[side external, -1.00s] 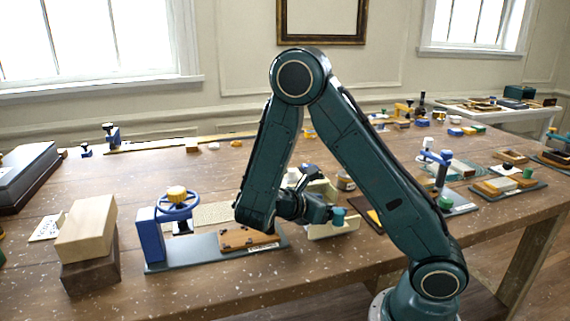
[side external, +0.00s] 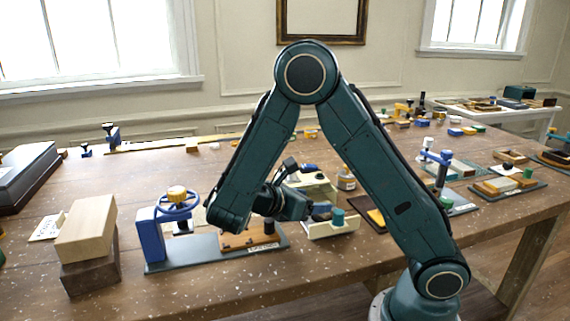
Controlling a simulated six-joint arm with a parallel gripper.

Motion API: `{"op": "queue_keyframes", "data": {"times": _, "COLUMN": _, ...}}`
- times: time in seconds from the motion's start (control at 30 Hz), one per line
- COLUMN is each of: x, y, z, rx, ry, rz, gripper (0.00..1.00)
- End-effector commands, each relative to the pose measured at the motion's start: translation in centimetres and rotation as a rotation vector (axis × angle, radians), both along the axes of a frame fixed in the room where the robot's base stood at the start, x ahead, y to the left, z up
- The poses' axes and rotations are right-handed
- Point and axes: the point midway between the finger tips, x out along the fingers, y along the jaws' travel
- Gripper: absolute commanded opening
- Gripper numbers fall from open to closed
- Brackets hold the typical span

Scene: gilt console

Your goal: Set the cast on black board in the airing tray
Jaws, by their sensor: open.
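My gripper (side external: 320,211) points right, low over the table, just left of a teal cylinder (side external: 338,217). The jaws are open and small in the picture; I see nothing held between them. The teal cylinder stands by a cream, low-walled piece (side external: 332,230) near the table's front edge. A dark board (side external: 368,216) with a yellow patch lies to the right, partly behind my arm. I cannot tell for sure which piece is the cast on black board. A shallow brown wooden tray (side external: 236,241) sits on a grey base; whether it is the airing tray is unclear.
A blue press with a handwheel (side external: 176,205) stands on the grey base's left end. Stacked wooden blocks (side external: 86,230) stand further left. A cream box (side external: 312,188) and a small jar (side external: 346,180) are behind my gripper. Blue-posted fixtures (side external: 436,160) crowd the right.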

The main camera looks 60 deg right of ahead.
Motion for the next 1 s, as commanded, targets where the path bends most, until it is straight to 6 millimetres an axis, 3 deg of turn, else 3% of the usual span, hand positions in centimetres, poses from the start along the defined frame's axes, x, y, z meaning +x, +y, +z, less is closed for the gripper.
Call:
{"op": "queue_keyframes", "data": {"times": 0.23, "x": 0.33, "y": 0.9, "z": 0.38, "rx": 0.001, "ry": 0.0, "rz": -0.001, "gripper": 0.65}}
{"op": "queue_keyframes", "data": {"times": 1.0, "x": 0.24, "y": 0.71, "z": 0.62, "rx": 0.032, "ry": -0.066, "rz": -0.016, "gripper": 0.65}}
